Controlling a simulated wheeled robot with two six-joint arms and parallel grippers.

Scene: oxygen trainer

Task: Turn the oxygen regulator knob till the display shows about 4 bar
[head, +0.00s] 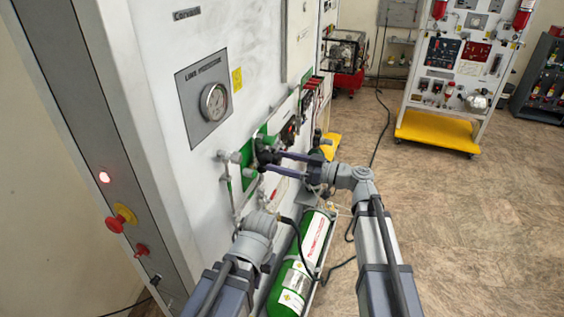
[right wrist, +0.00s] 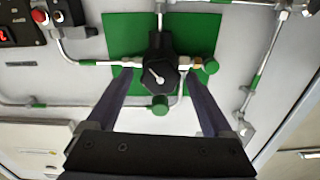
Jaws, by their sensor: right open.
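The oxygen regulator is a black body with a round black knob (right wrist: 161,76) bearing a white pointer mark. It sits on a green plate (right wrist: 120,38); in the head view the plate (head: 247,174) is partly hidden. My right gripper (head: 268,161) reaches it from the right. In the right wrist view its open fingers (right wrist: 157,82) lie either side of the knob, with a gap showing on both sides. A red-lit display (right wrist: 20,34) is at the top left there; its digits are too small to read. My left wrist shows in the head view, but its fingers cannot be made out.
A dial gauge (head: 214,102) is on the white panel. A green gas cylinder (head: 303,262) stands below, beside my arms. Floor at the right is open, before a yellow-based trainer (head: 437,132).

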